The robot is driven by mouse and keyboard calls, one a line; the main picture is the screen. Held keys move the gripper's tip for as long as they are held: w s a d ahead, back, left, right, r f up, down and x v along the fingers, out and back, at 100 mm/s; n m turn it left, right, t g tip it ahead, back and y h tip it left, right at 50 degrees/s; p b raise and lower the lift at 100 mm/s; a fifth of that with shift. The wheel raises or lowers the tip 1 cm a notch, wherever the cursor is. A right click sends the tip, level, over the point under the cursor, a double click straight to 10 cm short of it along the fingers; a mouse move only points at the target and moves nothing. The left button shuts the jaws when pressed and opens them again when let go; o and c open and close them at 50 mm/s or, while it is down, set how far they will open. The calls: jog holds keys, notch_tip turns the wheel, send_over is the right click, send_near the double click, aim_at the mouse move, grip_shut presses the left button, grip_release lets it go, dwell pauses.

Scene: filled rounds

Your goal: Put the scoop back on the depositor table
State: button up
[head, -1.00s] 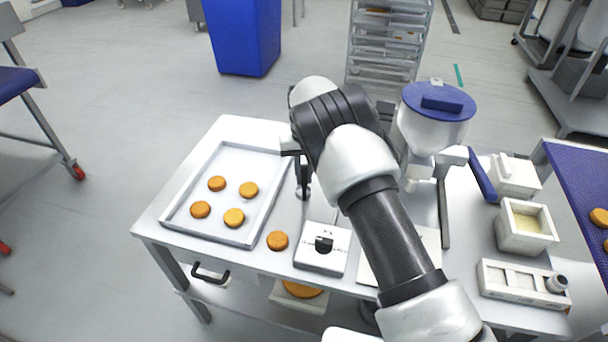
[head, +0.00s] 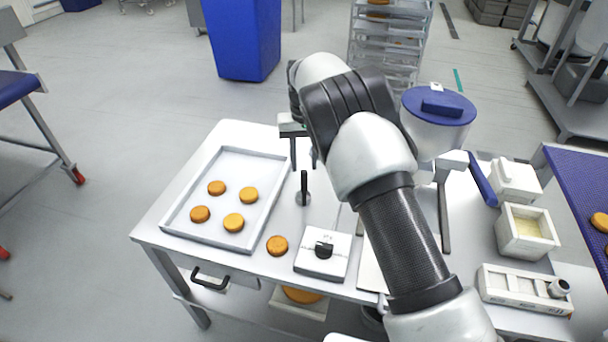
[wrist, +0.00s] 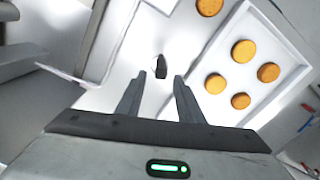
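A white tray (head: 181,221) holds several orange rounds. One loose round (head: 277,245) lies near the table's front edge, beside a white box with a black knob (head: 322,257). White containers (head: 525,243) stand at the right. A blue bin (head: 240,45) is on the floor behind.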

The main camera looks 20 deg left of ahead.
notch_tip(320, 180, up, 5)
jog(key=shift+f, duration=0.2)
jog(key=shift+d+r, duration=0.15)
jog(key=shift+r, duration=0.1)
jog(key=s+d+r+m+t+y, duration=0.15)
jog(key=s+d+r, duration=0.25)
jog(key=d+r, duration=0.6)
jog(key=s+d+r+m+t, duration=0.1)
jog(key=s+d+r+m, duration=0.1)
jog(key=s+d+r, duration=0.5)
jog(key=s+d+t, duration=0.1)
jog(key=s+d, duration=0.6)
jog(key=s, duration=0.3)
jog(key=s+d+r+m+t+h, duration=0.1)
jog(key=s+d+t, duration=0.1)
jog(key=s+d, duration=0.6)
jog(key=s, duration=0.3)
jog(key=shift+r, duration=0.25)
jog(key=shift+s+d+h, duration=0.1)
jog(key=shift+h, duration=0.15)
